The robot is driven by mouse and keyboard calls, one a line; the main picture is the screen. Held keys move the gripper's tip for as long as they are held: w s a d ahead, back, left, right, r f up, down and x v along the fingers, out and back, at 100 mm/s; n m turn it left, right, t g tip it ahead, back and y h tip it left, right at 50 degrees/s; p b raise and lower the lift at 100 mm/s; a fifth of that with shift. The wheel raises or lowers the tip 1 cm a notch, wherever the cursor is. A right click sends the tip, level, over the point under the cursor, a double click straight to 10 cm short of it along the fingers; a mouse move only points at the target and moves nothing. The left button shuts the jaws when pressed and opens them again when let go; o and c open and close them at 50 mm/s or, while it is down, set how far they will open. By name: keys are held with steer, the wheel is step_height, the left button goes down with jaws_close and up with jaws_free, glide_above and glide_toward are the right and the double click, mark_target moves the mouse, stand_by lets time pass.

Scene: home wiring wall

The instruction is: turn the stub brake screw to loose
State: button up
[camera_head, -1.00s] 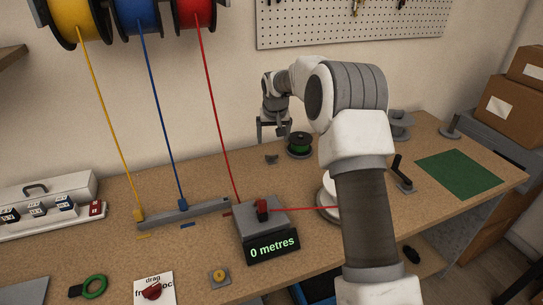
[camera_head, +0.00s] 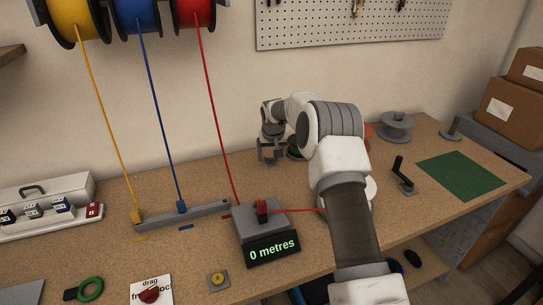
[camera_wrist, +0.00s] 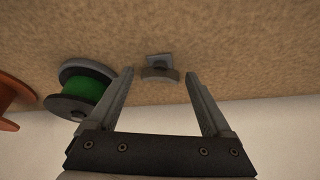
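A small grey piece with a squarish base and a rounded bar (camera_wrist: 160,66) is on the bench in the wrist view; it looks like the stub brake screw, but no label shows. My gripper (camera_wrist: 160,76) is open, with the piece showing between its fingertips. No contact is visible. In the head view my gripper (camera_head: 272,157) points down over the back of the bench and covers the piece. A green spool with grey flanges (camera_wrist: 85,90) is close to the left finger in the wrist view. It is partly hidden behind my arm in the head view (camera_head: 295,150).
An orange object (camera_wrist: 14,92) lies beyond the green spool. The wall is close behind the gripper. A grey block with a red clamp (camera_head: 262,212), a "0 metres" display (camera_head: 273,250) and a crank (camera_head: 402,175) stand on the bench. A red wire runs toward my arm.

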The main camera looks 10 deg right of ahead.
steer(key=c, duration=1.2)
steer(key=shift+d+r+n+p, duration=0.1)
steer(key=shift+n+p, duration=0.3)
steer(key=shift+n+y+p, duration=0.55)
steer(key=shift+n+y, duration=0.05)
steer(key=shift+n, duration=0.5)
steer(key=o, duration=1.4)
steer(key=p+v, duration=0.2)
steer(key=v, duration=1.5)
